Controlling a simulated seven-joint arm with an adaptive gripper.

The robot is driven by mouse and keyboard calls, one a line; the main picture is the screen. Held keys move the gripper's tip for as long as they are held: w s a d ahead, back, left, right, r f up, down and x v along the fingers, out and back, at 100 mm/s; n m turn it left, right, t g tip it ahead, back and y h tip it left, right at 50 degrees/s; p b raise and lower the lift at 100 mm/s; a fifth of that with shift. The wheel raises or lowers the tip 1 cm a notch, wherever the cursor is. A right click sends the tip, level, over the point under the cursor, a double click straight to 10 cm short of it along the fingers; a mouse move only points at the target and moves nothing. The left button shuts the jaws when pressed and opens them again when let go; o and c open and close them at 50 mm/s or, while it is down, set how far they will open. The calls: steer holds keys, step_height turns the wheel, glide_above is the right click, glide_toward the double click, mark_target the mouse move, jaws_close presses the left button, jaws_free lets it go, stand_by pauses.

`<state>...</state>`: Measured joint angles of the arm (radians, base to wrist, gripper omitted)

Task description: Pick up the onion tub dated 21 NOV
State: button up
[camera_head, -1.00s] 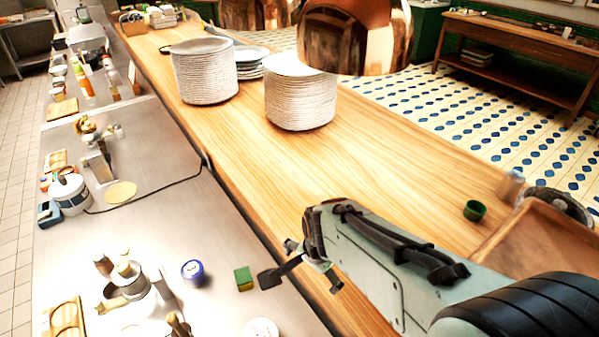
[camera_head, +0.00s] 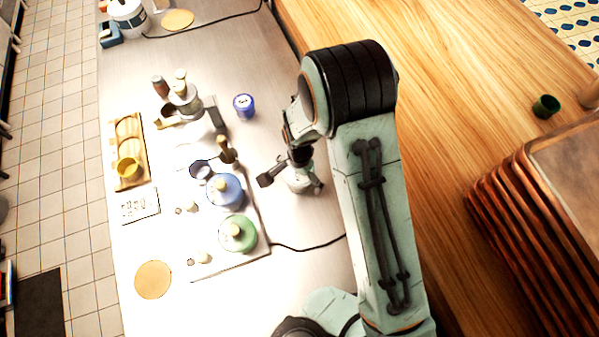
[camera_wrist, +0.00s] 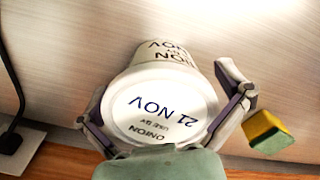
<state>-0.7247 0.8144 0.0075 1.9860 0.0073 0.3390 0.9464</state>
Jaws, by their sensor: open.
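A white round tub (camera_wrist: 160,104) fills the middle of the wrist view. Its lid reads ONION, USE BY, 21 NOV, upside down to me, and its side label repeats ONION and NOV. My gripper (camera_wrist: 166,100) is open, with one finger on each side of the tub. I cannot tell whether either finger touches it. In the head view my gripper (camera_head: 302,182) points down over the steel counter, and the arm covers much of the tub there.
A yellow and green sponge (camera_wrist: 268,133) lies just right of the right finger. In the head view a blue-lidded tub (camera_head: 244,105) stands behind the gripper. A blue-topped canister (camera_head: 225,191) and a green-topped one (camera_head: 237,233) stand to the left. The wooden counter (camera_head: 440,130) lies right.

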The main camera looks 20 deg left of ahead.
steer(key=shift+c, duration=0.3)
steer(key=c, duration=1)
steer(key=shift+c, duration=0.2)
